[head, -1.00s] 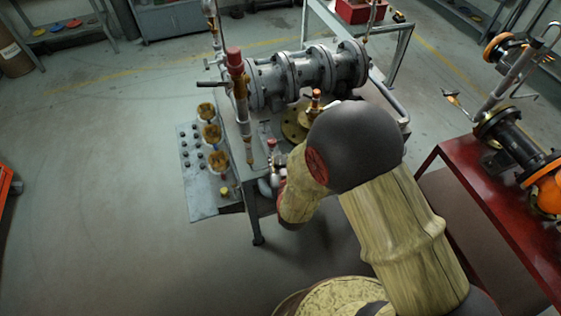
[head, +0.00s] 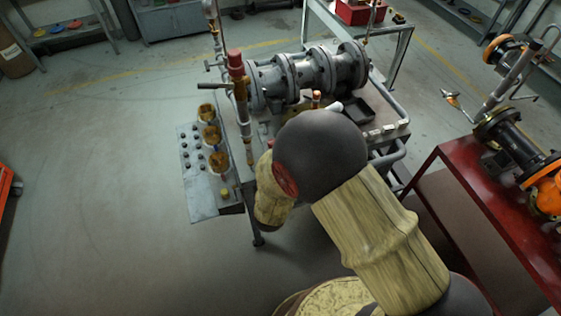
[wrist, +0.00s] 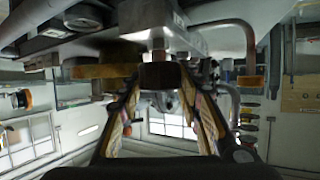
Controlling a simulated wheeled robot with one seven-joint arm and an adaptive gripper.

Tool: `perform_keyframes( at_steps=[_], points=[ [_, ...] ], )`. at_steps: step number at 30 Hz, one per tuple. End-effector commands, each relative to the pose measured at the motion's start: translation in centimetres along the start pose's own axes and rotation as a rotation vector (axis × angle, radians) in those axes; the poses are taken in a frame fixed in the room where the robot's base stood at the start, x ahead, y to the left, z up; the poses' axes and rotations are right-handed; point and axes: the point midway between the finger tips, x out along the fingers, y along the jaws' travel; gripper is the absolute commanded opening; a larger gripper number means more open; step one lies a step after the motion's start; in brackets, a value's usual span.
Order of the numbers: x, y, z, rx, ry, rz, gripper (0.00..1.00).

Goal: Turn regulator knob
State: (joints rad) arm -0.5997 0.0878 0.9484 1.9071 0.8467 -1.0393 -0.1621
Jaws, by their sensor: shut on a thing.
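In the wrist view, a dark reddish-brown knob (wrist: 160,76) sits on a short metal stem at the upper middle. My gripper (wrist: 160,82) has a finger on either side of the knob and is shut on it. The fingers reach up from the lower part of the view. In the head view, my arm's dark joint and tan links cover the front of the valve bench (head: 249,187), so the gripper and the held knob are hidden there.
Large flanged pipework (head: 305,72) lies across the bench, with a red-capped upright pipe (head: 235,65) at its left. A side panel with gauges (head: 210,135) stands left of the arm. A red table (head: 480,195) is at right. Floor at left is clear.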

Motion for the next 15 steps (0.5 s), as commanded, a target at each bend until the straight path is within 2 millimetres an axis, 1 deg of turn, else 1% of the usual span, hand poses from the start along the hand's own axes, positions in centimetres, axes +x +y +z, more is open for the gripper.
perform_keyframes(
  at_steps=[1, 2, 3, 12, 15],
  points=[
    [0.08, -0.15, -0.43, 0.003, 0.008, -0.001, 0.10],
    [0.09, -0.15, -0.44, 0.003, 0.008, -0.001, 0.10],
    [0.09, -0.15, -0.44, 0.004, 0.008, -0.001, 0.36],
    [0.05, -0.07, -0.23, 0.002, 0.004, -0.001, 0.54],
    [0.04, -0.05, -0.19, 0.002, 0.003, -0.001, 0.54]
  ],
)
